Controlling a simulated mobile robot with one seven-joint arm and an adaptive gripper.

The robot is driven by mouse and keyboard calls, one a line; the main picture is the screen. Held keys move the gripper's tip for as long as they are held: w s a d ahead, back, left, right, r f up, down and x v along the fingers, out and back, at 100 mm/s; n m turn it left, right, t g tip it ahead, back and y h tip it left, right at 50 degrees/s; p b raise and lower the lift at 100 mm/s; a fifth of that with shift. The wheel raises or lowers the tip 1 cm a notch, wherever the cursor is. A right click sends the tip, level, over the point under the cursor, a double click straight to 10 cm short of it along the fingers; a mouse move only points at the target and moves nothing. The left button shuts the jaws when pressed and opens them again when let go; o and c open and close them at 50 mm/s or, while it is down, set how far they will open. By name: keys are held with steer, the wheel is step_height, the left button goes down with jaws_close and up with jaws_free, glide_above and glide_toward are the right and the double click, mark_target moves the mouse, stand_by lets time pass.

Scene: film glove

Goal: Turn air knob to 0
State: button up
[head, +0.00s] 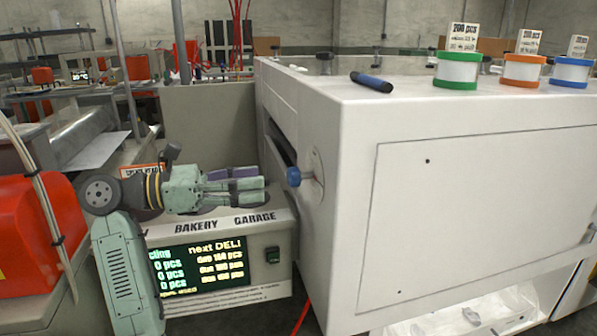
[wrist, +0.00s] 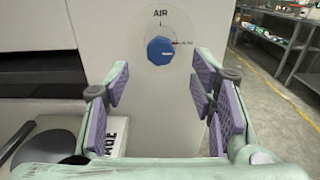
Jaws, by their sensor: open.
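The blue air knob (wrist: 160,50) sits on the white machine's side panel, under the label "AIR" with an arrow below it. A short mark lies at the knob's right edge. In the head view the knob (head: 294,177) stands out from a round plate on the machine's left face. My gripper (head: 262,190) is open and empty, pointing right toward the knob with a gap between. In the wrist view my gripper's purple-padded fingers (wrist: 160,92) are spread to either side, below and nearer than the knob.
A display box (head: 205,265) marked "BAKERY GARAGE" stands below my gripper. A red object (head: 35,240) is at the left.

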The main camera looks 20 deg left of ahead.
mark_target(288, 176)
steer(key=p+x, duration=0.2)
steer(key=x, duration=0.6)
steer(key=shift+w+d, duration=0.25)
steer(key=shift+d, duration=0.05)
steer(key=shift+c, duration=0.5)
steer(key=c, duration=1.1)
